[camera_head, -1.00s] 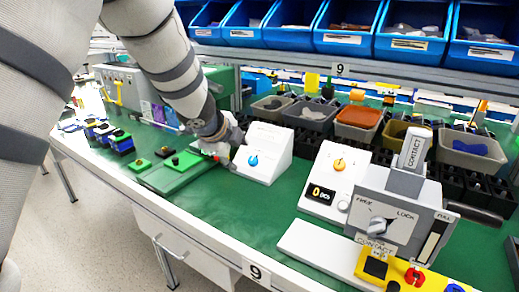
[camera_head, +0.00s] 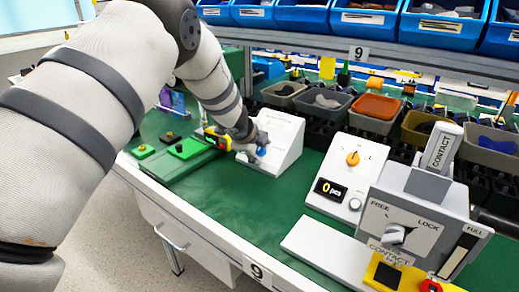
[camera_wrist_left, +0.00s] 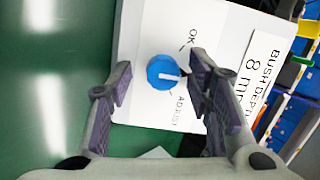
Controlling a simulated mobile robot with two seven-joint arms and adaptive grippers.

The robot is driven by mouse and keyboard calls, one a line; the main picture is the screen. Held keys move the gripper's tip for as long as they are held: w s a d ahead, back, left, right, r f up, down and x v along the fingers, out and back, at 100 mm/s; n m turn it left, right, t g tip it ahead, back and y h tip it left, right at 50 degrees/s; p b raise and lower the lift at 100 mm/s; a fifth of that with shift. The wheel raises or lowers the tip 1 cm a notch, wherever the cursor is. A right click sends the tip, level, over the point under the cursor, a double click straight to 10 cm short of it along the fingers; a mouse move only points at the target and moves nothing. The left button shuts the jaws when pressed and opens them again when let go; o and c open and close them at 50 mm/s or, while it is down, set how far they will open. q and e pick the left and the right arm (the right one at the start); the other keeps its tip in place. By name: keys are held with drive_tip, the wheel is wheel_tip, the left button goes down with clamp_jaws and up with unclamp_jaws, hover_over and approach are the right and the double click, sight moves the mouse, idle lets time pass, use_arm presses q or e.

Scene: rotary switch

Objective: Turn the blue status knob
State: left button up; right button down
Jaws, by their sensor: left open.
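The blue status knob (camera_head: 261,151) is on the sloped front of a white box (camera_head: 284,140). My left gripper (camera_head: 250,152) is at this face, with its fingers close to the knob. In the left wrist view the round blue knob (camera_wrist_left: 162,72) shows between the two open fingers, with gaps on both sides, so they do not appear to grip it. Its white pointer line points right, between the printed words OK and ADJUST. I cannot tell the exact depth of the fingertips. My right gripper is not in view.
Right of the knob box is a white panel with an orange knob (camera_head: 353,158) and a display. A grey FREE/LOCK device (camera_head: 400,225) stands at front right. Green blocks (camera_head: 190,149) lie left of the box. Grey and orange bins (camera_head: 377,106) stand behind. Green table is clear in front.

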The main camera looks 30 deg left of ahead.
use_arm(q)
drive_tip(key=shift+r, duration=0.2)
clamp_jaws()
drive_tip(key=shift+f+n+b, duration=0.15)
drive_tip(key=shift+n+b, duration=0.15)
drive_tip(key=shift+n, duration=0.4)
drive_tip(key=n, duration=0.2)
drive_tip(key=n+g, duration=0.1)
drive_tip(key=n, duration=0.1)
drive_tip(key=shift+w+r, duration=0.1)
drive_tip(key=shift+r, duration=0.15)
drive_tip(key=n+h, duration=0.1)
drive_tip(key=n, duration=0.5)
drive_tip(key=shift+g, duration=0.4)
